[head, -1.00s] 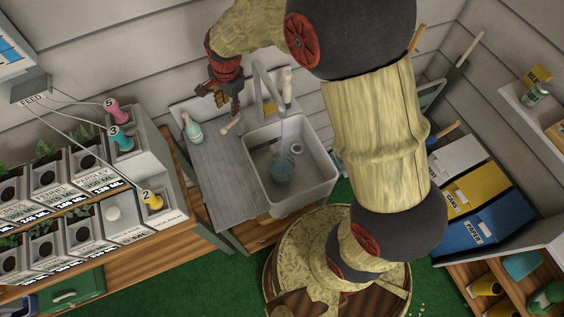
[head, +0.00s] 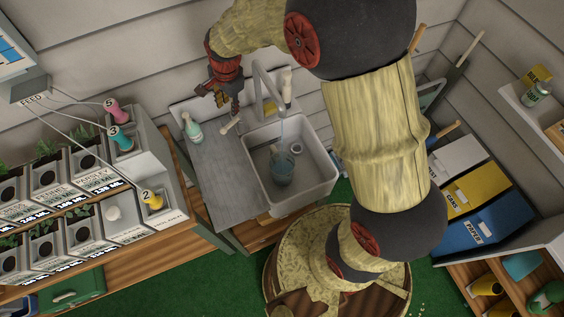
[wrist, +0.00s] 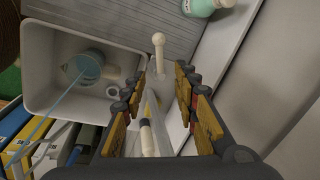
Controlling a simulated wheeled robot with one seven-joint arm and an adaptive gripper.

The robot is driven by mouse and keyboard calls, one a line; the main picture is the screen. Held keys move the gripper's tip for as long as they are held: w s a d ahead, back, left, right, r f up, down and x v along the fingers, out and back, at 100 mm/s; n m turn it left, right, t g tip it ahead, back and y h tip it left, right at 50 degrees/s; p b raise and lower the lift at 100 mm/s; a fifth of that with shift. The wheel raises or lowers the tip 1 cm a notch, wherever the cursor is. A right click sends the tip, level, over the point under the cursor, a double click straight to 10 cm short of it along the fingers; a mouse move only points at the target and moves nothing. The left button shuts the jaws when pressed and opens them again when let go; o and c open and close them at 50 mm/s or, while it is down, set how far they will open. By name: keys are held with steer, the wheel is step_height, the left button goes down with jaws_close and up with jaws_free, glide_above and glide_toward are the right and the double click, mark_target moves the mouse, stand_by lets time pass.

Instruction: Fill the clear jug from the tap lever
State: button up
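The clear jug (head: 281,171) stands in the sink, with blue-tinted water in it. A thin blue stream from the grey tap (head: 258,88) runs down to the jug. The tap lever, a pale rod with a round knob (head: 229,126), sticks out over the counter side. In the wrist view the lever knob (wrist: 158,39) lies just beyond my fingertips. My gripper (wrist: 160,82) is open, its fingers apart on either side of the tap and lever area. I cannot tell whether it touches the lever.
The white sink (head: 322,186) has a grey draining board (head: 221,178) on its left. A pale green bottle (head: 191,127) stands there near the wall. A planter shelf with coloured bobbins is at the left, and sorting bins (head: 483,217) are at the right.

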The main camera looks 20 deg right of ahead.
stand_by(0.4)
steer(key=b, duration=0.5)
glide_toward(233, 121)
steer(key=f, duration=0.5)
steer(key=w+f+b, duration=0.1)
steer(key=f, duration=0.2)
steer(key=shift+w+a, duration=0.1)
steer(key=shift+a, duration=0.15)
steer(key=shift+c, duration=1)
jaws_close()
